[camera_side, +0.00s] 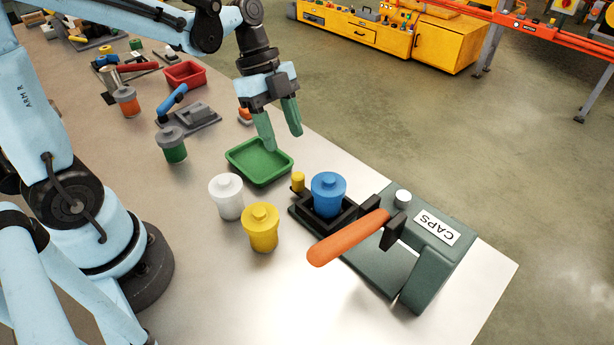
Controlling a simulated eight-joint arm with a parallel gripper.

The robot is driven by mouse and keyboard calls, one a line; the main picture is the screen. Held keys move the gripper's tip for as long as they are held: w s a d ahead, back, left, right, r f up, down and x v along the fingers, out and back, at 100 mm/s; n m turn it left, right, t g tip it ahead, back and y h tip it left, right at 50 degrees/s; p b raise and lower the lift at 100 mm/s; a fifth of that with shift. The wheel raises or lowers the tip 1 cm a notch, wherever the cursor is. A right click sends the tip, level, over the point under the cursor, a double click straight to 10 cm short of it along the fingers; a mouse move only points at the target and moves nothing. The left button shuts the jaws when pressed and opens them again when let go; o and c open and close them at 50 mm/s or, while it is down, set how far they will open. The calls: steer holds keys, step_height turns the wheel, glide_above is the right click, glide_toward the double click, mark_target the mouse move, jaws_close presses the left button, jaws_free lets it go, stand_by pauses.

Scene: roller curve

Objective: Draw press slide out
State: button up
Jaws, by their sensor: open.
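The press (440,240) is a dark green frame with a white CAPS label and a long orange lever (348,238). Its black slide (302,212) lies on the left side of the frame, with a yellow knob (298,181) at its far left end. A blue lidded jar (328,194) stands upright in the slide's holder, left of the frame and behind the lever. The lever and jar hide part of the slide. My gripper (281,138) is open and empty, its green fingers pointing down above and behind the yellow knob, apart from it.
A green tray (232,158) sits just left of my gripper. A white jar (226,197) and a yellow jar (261,228) stand left of the slide. A grey fixture (198,120), a green jar (172,146) and a red tray (185,73) are farther back. The front bench is clear.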

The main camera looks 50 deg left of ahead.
steer(key=shift+v, duration=1.85)
steer(key=s+n+t+y, duration=0.1)
steer(key=n+t, duration=0.1)
steer(key=n, duration=0.4)
steer(key=s+n+t+y, duration=0.1)
steer(key=n+t+y, duration=0.1)
steer(key=n, duration=0.4)
steer(key=s+n+t+y, duration=0.1)
steer(key=s+n+t, duration=0.1)
steer(key=n, duration=0.4)
steer(key=shift+a+f+t, duration=0.15)
steer(key=shift+a+t, duration=0.1)
steer(key=shift+t, duration=0.35)
